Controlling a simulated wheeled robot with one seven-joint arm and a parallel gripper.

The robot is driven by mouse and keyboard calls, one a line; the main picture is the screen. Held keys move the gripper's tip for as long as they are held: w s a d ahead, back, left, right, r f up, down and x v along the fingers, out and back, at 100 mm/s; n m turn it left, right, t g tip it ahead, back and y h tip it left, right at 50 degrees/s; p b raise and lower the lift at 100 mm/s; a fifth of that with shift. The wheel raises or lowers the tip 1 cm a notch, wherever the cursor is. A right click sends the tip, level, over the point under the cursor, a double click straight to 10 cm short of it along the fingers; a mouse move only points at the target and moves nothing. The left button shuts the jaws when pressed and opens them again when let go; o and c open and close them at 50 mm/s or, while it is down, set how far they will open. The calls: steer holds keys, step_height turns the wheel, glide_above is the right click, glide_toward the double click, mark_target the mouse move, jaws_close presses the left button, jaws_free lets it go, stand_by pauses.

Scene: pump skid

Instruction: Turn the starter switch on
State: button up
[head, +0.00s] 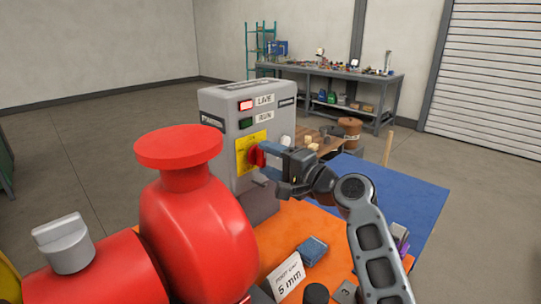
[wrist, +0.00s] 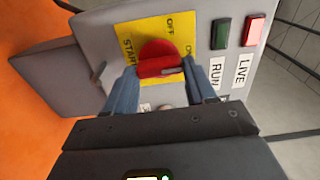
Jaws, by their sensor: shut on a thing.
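The starter switch is a red rotary knob (head: 257,156) on a yellow plate (head: 242,158) on the front of a grey box (head: 222,112). In the wrist view, the red knob (wrist: 160,60) has its grip bar running across the picture. The word OFF is above it and ON is near its right end; I cannot tell for certain which mark it points to. My gripper (head: 268,153) is at the knob. Its two blue fingers (wrist: 161,76) are shut on the knob, one on each side. The fingers hide part of the plate.
The red LIVE lamp (head: 246,105) looks lit; the green RUN lamp (head: 246,122) looks dark. A red pump (head: 200,235) stands close at the left front. A blue block (head: 312,250) and a "5 mm" card (head: 287,281) are on the orange surface. A workbench (head: 335,72) stands behind.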

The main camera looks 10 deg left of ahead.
steer(key=shift+m, duration=0.3)
steer(key=o, duration=1)
steer(key=shift+o, duration=0.2)
steer(key=shift+d, duration=0.1)
steer(key=b+v, duration=0.1)
steer(key=v, duration=0.6)
steer(key=shift+s+d, duration=0.25)
